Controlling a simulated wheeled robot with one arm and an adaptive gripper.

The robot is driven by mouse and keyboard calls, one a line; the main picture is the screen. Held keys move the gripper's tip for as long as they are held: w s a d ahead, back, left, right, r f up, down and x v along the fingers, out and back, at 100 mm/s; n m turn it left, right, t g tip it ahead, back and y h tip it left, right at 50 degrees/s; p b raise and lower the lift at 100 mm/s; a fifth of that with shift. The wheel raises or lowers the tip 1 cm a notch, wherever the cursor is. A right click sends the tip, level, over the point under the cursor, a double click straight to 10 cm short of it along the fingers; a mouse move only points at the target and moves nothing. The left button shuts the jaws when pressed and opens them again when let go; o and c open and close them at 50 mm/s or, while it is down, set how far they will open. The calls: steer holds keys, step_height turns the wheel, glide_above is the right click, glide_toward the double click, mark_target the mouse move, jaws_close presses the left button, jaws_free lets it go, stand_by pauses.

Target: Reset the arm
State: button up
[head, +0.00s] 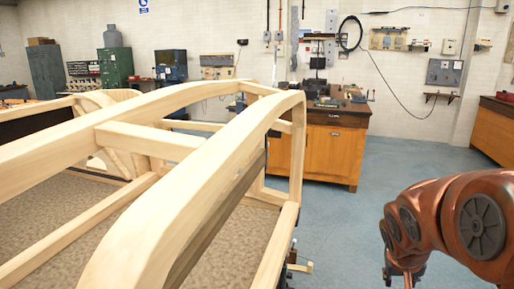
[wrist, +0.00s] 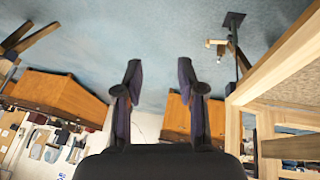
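My arm (head: 450,225), orange-red with dark round joint covers, shows at the lower right of the head view, bent downward and to the right of the wooden frame. Its lower end is cut off by the bottom edge, so the fingers do not show there. In the wrist view my gripper (wrist: 159,70) has its two dark fingers well apart, with only floor and background between them. It is open and empty. The wrist picture is upside down. The pale wooden bodyframe (head: 205,165) fills the left and middle of the head view; part of it also shows at the right of the wrist view (wrist: 270,75).
A wooden workbench (head: 332,155) with tools on top stands behind the frame. Another cabinet (head: 490,130) stands at the far right. Green cabinets (head: 115,65) stand at the back left. Blue floor (head: 400,165) is clear between the bench and my arm.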

steer(key=s+a+r+n+g+y+p, duration=0.1)
steer(key=s+a+r+g+p, duration=0.1)
steer(key=s+a, duration=0.5)
steer(key=s+a+r+n+g+y+p, duration=0.2)
steer(key=s+a, duration=0.5)
steer(key=s, duration=1.1)
steer(key=shift+r+g+y+p, duration=0.15)
steer(key=shift+g+y+p, duration=0.15)
steer(key=shift+g+p, duration=0.7)
steer(key=shift+a, duration=0.25)
